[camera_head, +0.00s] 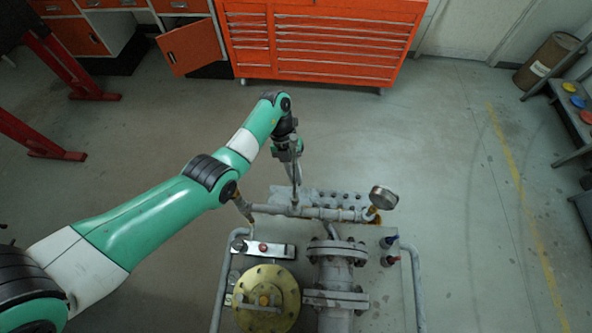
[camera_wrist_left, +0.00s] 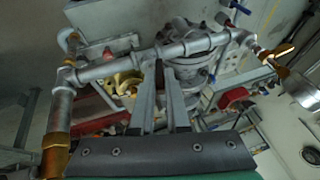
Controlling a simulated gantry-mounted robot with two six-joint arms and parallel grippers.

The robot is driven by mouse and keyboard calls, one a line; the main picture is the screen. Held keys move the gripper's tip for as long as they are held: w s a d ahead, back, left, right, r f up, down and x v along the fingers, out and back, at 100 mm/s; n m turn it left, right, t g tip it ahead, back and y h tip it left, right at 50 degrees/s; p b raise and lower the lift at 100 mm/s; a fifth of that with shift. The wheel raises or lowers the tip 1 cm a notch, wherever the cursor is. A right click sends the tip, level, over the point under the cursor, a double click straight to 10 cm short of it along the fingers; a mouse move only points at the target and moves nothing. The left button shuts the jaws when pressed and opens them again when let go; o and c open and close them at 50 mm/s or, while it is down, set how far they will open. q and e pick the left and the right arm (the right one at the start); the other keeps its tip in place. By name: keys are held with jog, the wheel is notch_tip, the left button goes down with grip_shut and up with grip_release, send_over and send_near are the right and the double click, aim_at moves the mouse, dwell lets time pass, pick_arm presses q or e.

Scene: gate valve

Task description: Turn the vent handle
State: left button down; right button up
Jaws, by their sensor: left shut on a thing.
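My left gripper (camera_head: 295,190) reaches down from above to the grey horizontal pipe (camera_head: 325,213) at the back of the valve rig. In the left wrist view the two fingers of my left gripper (camera_wrist_left: 162,72) are close together with their tips at the pipe (camera_wrist_left: 105,70). They are shut on a thin part there, mostly hidden between them; I cannot tell for sure that it is the vent handle. My right gripper is not in view.
A round pressure gauge (camera_head: 384,197) stands at the pipe's right end. A brass flange (camera_head: 266,298) and a grey flanged valve body (camera_head: 336,262) are in front. Grey rails (camera_head: 411,280) flank the rig. An orange tool cabinet (camera_head: 320,45) stands behind; the floor between is clear.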

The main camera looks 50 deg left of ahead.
pick_arm(q)
jog(key=shift+s+r+h+p, duration=0.1)
jog(key=shift+r+h+p, duration=0.1)
jog(key=shift+h+p, duration=0.1)
jog(key=shift+s+a+f+m+t+h, duration=0.15)
jog(key=shift+f+m+t+h, duration=0.1)
jog(key=shift+t+h, duration=0.45)
jog(key=shift+a+f+m+t+h, duration=0.1)
jog(key=shift+m+t+h, duration=0.15)
jog(key=shift+t+h, duration=0.4)
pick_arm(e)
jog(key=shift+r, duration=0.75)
pick_arm(q)
jog(key=c, duration=0.9)
grip_release()
